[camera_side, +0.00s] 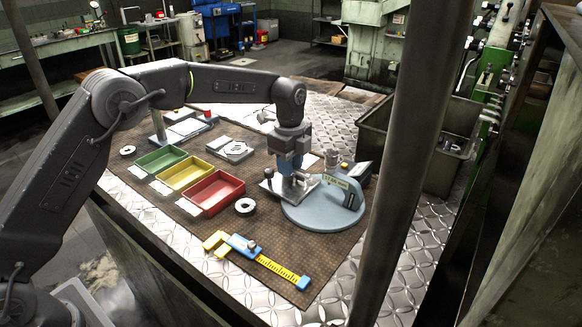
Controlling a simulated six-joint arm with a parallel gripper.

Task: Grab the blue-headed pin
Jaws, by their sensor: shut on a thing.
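My gripper (291,186) points straight down over the left part of a round blue-grey stand (323,212). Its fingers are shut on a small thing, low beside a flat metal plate. What sits between the fingers is too small and too hidden to make out. I cannot pick out a blue pin head for certain in this view.
Green (160,159), yellow (185,173) and red (215,194) trays stand left of my gripper. A blue and yellow caliper (262,258) lies in front. A thick dark post (407,150) rises at the right.

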